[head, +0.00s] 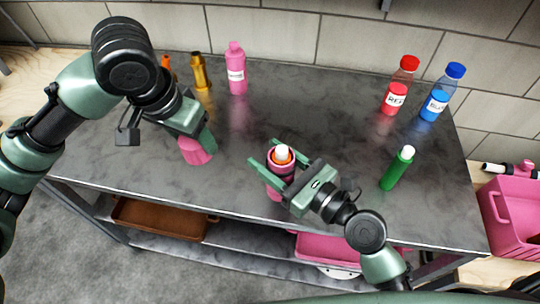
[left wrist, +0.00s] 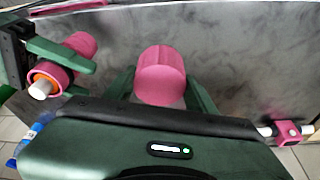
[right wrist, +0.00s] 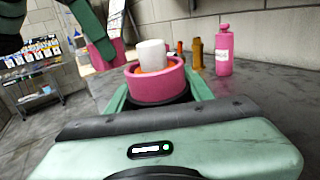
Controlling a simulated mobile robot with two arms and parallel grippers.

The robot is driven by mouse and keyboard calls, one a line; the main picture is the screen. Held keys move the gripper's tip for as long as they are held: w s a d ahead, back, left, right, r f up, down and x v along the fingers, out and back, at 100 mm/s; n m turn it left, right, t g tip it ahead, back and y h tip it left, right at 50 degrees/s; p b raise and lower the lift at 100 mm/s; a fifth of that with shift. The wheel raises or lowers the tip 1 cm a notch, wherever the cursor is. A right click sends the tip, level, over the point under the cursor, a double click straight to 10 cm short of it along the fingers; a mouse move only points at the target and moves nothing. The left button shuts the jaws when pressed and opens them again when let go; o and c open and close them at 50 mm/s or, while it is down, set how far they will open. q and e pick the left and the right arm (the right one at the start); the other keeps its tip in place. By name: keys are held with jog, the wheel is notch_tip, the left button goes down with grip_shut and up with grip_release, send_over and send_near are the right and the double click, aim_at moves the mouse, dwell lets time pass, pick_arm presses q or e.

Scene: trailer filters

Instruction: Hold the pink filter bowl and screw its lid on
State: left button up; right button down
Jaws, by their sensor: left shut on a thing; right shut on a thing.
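The pink filter bowl (head: 273,190) stands upright near the table's front edge, with a white cartridge (right wrist: 153,54) and an orange ring showing in its open top. My right gripper (head: 271,159) is shut around its upper part. The bowl also shows in the left wrist view (left wrist: 80,45). My left gripper (head: 197,140) is shut on a pink lid (head: 195,151), left of the bowl and apart from it. The lid fills the middle of the left wrist view (left wrist: 160,72). Its underside is hidden.
A pink bottle (head: 236,70), a brass-coloured bottle (head: 200,75) and an orange item (head: 167,66) stand at the back. A green bottle (head: 396,170) stands right of my right gripper. Red (head: 397,90) and blue (head: 438,98) bottles stand back right. The middle tabletop (head: 310,110) is clear.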

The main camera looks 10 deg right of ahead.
aim_at(283, 149)
pick_arm(q)
jog(key=s+d+r+m+g, duration=0.1)
jog(key=d+r+m, duration=0.1)
jog(key=d+m, duration=0.2)
jog(key=s+d+r+m+g+h, duration=0.1)
jog(key=s+d+r+m, duration=0.1)
jog(key=d, duration=0.5)
jog(key=s+d+r+m+g, duration=0.1)
jog(key=s+d+r+m, duration=0.1)
jog(key=d+r+m, duration=0.2)
jog(key=shift+d+m, duration=0.75)
jog(key=shift+m, duration=0.55)
jog(key=shift+w+h, duration=0.1)
jog(key=shift+h, duration=0.2)
jog(key=shift+f, duration=1.95)
jog(key=shift+a+f, duration=0.1)
jog(key=shift+f, duration=0.8)
jog(key=shift+f, duration=0.6)
